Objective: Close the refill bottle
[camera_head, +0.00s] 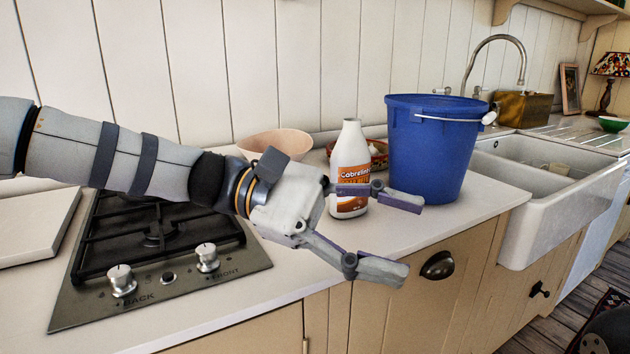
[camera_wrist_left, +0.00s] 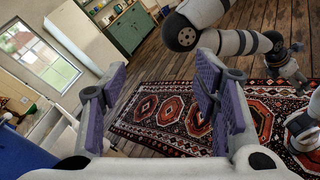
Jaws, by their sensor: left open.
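The refill bottle (camera_head: 350,152) is white with an orange label and stands upright on the counter, left of the blue bucket. Its neck is bare white at the top; whether a cap sits on it is too small to tell. One finger overlaps the bottle's lower part in the head view; contact cannot be told. The bottle is not seen in the left wrist view. What looks like my right gripper (camera_wrist_left: 290,62) is small there, its jaws unclear.
A blue bucket (camera_head: 432,155) with a white handle stands right of the bottle. A pale bowl (camera_head: 270,143) and a reddish dish (camera_head: 378,160) are behind. A gas hob (camera_head: 150,240) lies left, a white sink (camera_head: 545,200) right. A patterned rug (camera_wrist_left: 165,115) covers the floor.

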